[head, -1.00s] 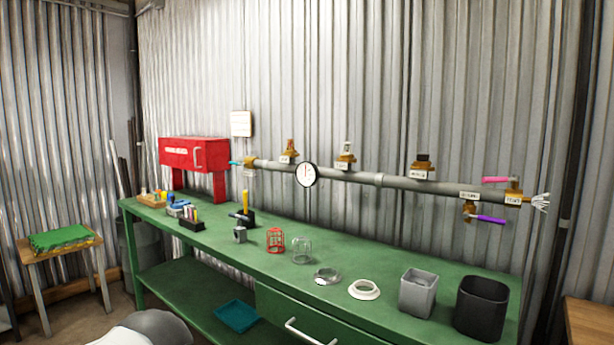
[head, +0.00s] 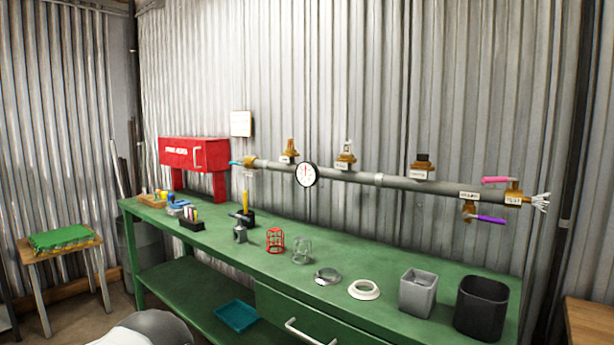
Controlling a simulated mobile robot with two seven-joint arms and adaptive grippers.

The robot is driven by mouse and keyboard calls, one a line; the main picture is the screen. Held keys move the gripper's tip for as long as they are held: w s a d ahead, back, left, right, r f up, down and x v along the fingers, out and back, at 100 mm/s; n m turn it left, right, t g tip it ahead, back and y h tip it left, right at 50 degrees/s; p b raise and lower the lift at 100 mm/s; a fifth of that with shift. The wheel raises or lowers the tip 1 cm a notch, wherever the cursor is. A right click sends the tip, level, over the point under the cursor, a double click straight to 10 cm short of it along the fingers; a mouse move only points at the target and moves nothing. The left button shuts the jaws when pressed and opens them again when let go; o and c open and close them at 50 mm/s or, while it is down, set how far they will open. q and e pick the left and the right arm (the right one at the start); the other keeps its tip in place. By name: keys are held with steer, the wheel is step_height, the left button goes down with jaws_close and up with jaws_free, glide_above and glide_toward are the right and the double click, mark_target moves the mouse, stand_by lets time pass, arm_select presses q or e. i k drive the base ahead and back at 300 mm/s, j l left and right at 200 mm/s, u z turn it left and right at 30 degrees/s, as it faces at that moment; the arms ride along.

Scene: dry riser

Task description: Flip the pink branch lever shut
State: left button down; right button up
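The pink branch lever (head: 496,180) is at the right end of the grey pipe (head: 400,181) on the corrugated wall. It sits on a brass valve (head: 514,187) above the pipe and points left, roughly along it. A purple lever (head: 491,219) hangs below the pipe on another brass valve (head: 469,208) and points right. White strands (head: 541,202) fan out from the pipe's right end. Neither of my grippers is in view, and nothing touches the pink lever.
A green bench (head: 310,258) runs below the pipe. Near its right end stand a grey bin (head: 417,292) and a black bin (head: 481,308), with a white ring (head: 364,289) beside them. A red cabinet (head: 190,155) is at the left. The space before the levers is clear.

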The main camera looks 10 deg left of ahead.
mark_target(500, 180)
steer(key=i+l+z, duration=0.15)
steer(key=l, duration=0.2)
steer(key=i+l+z, duration=0.2)
steer(key=k+j+z, duration=0.1)
steer(key=j+z, duration=0.4)
steer(key=j, duration=0.2)
